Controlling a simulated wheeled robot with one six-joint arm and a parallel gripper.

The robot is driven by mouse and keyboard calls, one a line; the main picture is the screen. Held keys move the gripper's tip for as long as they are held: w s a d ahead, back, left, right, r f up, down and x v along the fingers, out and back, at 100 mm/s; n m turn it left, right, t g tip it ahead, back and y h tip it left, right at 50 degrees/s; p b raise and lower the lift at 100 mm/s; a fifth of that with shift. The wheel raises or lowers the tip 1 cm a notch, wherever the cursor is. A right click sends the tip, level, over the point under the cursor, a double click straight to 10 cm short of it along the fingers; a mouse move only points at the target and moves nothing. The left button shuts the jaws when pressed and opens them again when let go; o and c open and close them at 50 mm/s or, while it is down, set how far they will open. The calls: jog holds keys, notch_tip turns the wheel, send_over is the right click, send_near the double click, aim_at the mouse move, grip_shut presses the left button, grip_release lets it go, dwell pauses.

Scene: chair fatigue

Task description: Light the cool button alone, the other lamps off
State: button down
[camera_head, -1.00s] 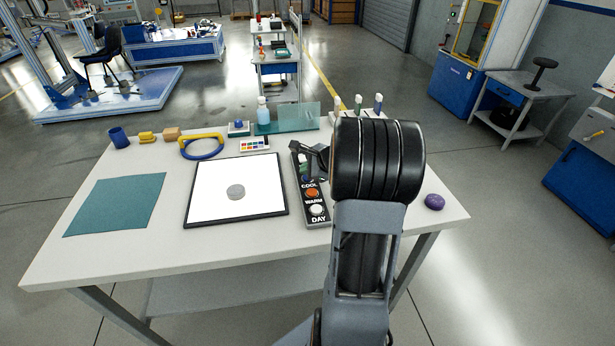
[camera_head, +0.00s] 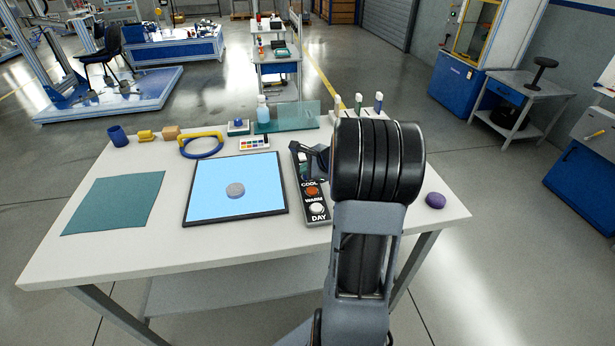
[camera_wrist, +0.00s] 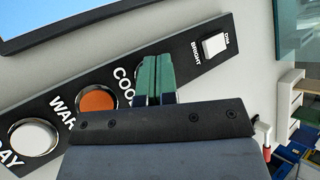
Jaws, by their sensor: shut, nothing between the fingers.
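A dark control strip (camera_head: 325,218) lies on the table, right of the light panel. Its orange WARM button (camera_head: 312,191) and white DAY button (camera_head: 317,208) are visible; they also show in the wrist view as orange (camera_wrist: 97,101) and white (camera_wrist: 33,138). The COOL button is hidden behind my gripper (camera_head: 304,162). In the wrist view my gripper's green fingertips (camera_wrist: 154,78) are together, empty, over the strip beside the COOL label. Whether they touch the button cannot be seen. The light panel (camera_head: 208,199) glows pale blue. A white DIM/BRIGHT switch (camera_wrist: 214,45) sits at the strip's far end.
A grey disc (camera_head: 236,190) lies on the panel. A teal mat (camera_head: 115,203) is at the left, and a purple object (camera_head: 435,200) at the right. A yellow-and-blue ring (camera_head: 201,147) and paint set (camera_head: 254,144) stand behind the panel. The table's front strip is clear.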

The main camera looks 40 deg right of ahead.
dwell(0.4)
jog(key=shift+r+p, duration=0.35)
jog(key=shift+r, duration=0.2)
notch_tip(320, 180, up, 6)
jog(key=p, duration=0.5)
dwell(0.5)
